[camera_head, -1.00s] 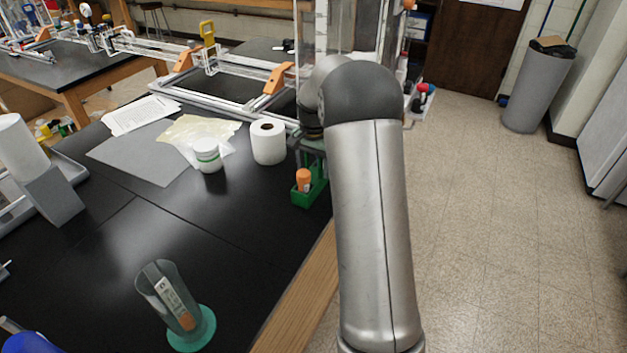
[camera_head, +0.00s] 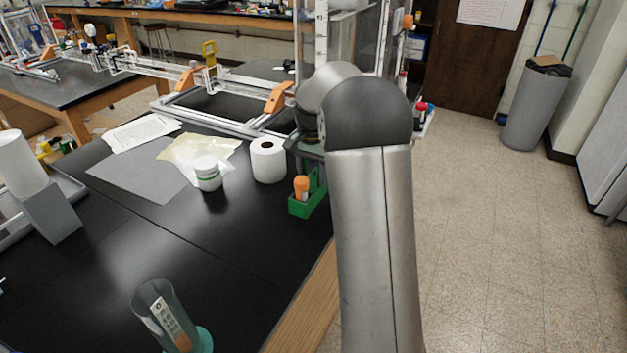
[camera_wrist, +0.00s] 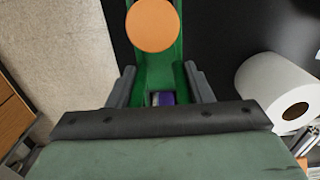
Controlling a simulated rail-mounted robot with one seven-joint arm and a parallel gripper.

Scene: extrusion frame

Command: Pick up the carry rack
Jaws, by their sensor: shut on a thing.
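The carry rack (camera_head: 310,206) is a small green rack at the bench's right edge in the head view, holding an orange-capped bottle (camera_head: 301,187). My gripper (camera_wrist: 160,85) is shut on the green rack, with a grey finger on either side of it in the wrist view. The round orange cap (camera_wrist: 152,25) shows just beyond the fingers, and a small purple-blue patch shows between them. My arm hides part of the rack's right side in the head view. The gap under the rack is hard to judge.
A paper roll (camera_head: 268,162) and a white jar (camera_head: 207,174) stand left of the rack. A clear cylinder (camera_head: 163,318) on a green base stands at the front. A framed apparatus (camera_head: 222,118) lies behind. The middle of the black bench is clear; open floor lies right.

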